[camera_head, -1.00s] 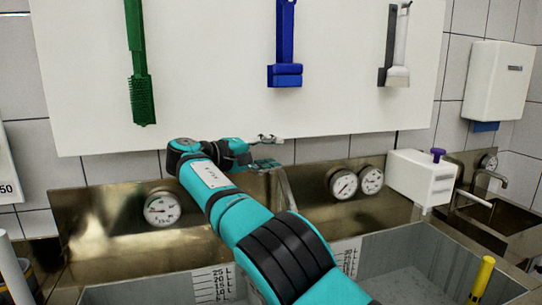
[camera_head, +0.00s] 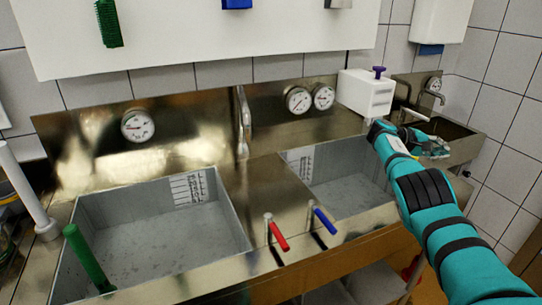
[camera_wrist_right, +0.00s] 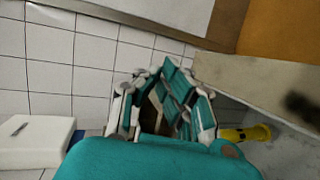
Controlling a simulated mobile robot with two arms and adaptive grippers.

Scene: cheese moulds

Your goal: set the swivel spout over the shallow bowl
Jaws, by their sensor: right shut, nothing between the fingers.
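The swivel spout (camera_head: 243,122) is a slim metal pipe at the back wall of the steel double sink, between the two bowls. It lies in line with the divider, over neither bowl as far as I can see. The left bowl (camera_head: 150,228) and the right bowl (camera_head: 345,190) are grey with litre scales inside; I cannot tell which is shallower. My right gripper (camera_head: 436,147) is shut and empty, well right of the spout, near the small hand basin. In the wrist view my right gripper (camera_wrist_right: 165,105) shows its fingers close up. My left gripper is out of view.
A white box with a purple knob (camera_head: 366,92) stands behind the right bowl. Red (camera_head: 277,236) and blue (camera_head: 325,220) levers are on the front edge. A green pipe (camera_head: 88,258) stands in the left bowl. A yellow pipe (camera_wrist_right: 245,133) shows in the wrist view. The divider is clear.

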